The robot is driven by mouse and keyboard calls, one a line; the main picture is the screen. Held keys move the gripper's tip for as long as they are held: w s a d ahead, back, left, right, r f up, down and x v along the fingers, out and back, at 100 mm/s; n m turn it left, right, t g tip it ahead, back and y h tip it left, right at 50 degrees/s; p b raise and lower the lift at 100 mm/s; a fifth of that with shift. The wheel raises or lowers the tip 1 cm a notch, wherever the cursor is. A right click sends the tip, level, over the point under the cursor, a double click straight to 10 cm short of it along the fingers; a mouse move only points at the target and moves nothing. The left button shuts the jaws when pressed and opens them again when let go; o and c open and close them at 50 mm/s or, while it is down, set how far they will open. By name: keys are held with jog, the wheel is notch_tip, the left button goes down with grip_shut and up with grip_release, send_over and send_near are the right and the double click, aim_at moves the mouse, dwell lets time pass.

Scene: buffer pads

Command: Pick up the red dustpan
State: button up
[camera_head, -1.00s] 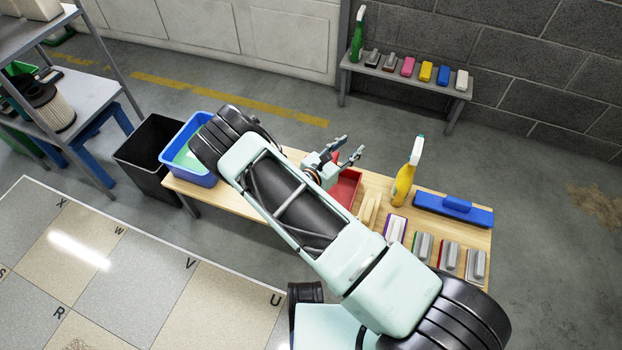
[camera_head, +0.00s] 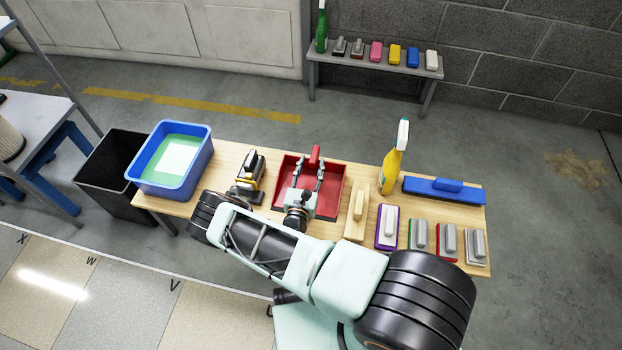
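The red dustpan (camera_head: 336,196) lies on the wooden table, left of the middle, with its short handle (camera_head: 315,156) at the far side. My gripper (camera_head: 309,172) is over the dustpan's pan, its two fingers spread and pointing toward the handle. The fingers are open and nothing shows between them. The handle lies just beyond the fingertips. I cannot tell how high the fingers are above the pan or whether they touch it. My gripper and wrist hide the middle and near part of the pan.
A black-and-yellow tool (camera_head: 249,175) stands left of the dustpan, and a wooden brush (camera_head: 356,212) close on its right. A yellow spray bottle (camera_head: 391,171), a blue brush (camera_head: 437,190) and several pads fill the right. A blue tub (camera_head: 143,176) stands at the left end.

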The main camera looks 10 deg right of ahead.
aim_at(316, 150)
jog(key=x, duration=0.2)
jog(key=b+x, duration=0.1)
jog(key=x, duration=0.3)
jog(key=shift+d+r+b, duration=0.25)
jog(key=shift+r+b, duration=0.1)
jog(key=shift+b, duration=0.05)
grip_shut()
